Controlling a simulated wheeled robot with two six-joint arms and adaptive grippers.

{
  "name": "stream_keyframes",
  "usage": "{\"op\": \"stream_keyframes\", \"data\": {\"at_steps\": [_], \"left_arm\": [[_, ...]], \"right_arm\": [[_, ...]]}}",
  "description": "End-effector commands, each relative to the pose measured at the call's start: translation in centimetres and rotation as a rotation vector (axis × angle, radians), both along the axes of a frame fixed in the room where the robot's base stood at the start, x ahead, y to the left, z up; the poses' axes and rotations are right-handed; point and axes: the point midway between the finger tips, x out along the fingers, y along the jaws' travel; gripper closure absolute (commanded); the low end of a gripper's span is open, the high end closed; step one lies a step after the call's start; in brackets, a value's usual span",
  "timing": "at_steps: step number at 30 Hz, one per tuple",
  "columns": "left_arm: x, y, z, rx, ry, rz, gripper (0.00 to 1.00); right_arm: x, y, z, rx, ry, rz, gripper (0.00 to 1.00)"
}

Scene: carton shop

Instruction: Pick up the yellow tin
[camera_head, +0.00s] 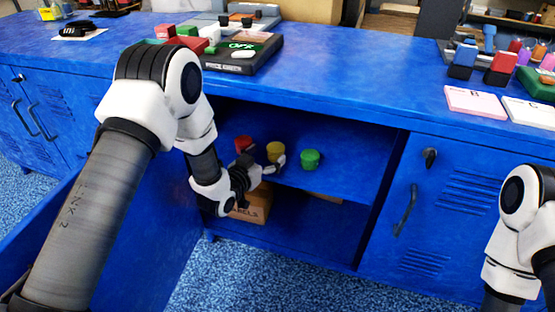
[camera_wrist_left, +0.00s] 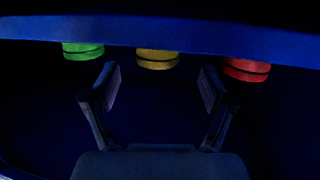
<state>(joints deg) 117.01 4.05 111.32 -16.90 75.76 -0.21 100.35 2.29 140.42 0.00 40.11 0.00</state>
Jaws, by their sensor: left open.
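The yellow tin (camera_head: 275,151) stands on the shelf inside the open blue cabinet, between a red tin (camera_head: 243,144) on its left and a green tin (camera_head: 310,159) on its right. My left gripper (camera_head: 263,168) is at the shelf front, close to the yellow tin. In the left wrist view the gripper (camera_wrist_left: 156,86) is open and empty. The yellow tin (camera_wrist_left: 157,59) shows beyond and between its fingertips, with the green tin (camera_wrist_left: 83,51) and the red tin (camera_wrist_left: 246,69) to either side. My right arm shows at the right edge, but its gripper is out of view.
The blue shelf edge (camera_wrist_left: 200,38) crosses the wrist view. A cardboard box (camera_head: 251,207) sits in the lower compartment. The open cabinet door (camera_head: 150,215) stands at the left.

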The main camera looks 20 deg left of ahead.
Motion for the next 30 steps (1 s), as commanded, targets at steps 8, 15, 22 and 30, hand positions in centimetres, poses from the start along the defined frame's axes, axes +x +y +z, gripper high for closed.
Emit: {"op": "stream_keyframes", "data": {"at_steps": [8,15,22,30], "left_arm": [[4.3,-1.4,-0.8,0.001,0.001,0.000,0.16],[4.7,-1.4,-0.5,0.000,0.004,0.000,0.16],[4.6,-1.4,-0.6,0.000,0.005,0.000,0.85],[4.6,-1.4,-0.6,0.000,0.005,0.000,0.85]], "right_arm": [[0.0,0.0,-3.2,0.000,-0.001,-0.003,0.60],[0.1,0.0,-3.0,0.000,-0.002,-0.003,0.60],[0.1,0.0,-3.0,0.000,-0.002,-0.003,0.60],[0.1,0.0,-3.0,0.000,-0.001,-0.003,0.60]]}}
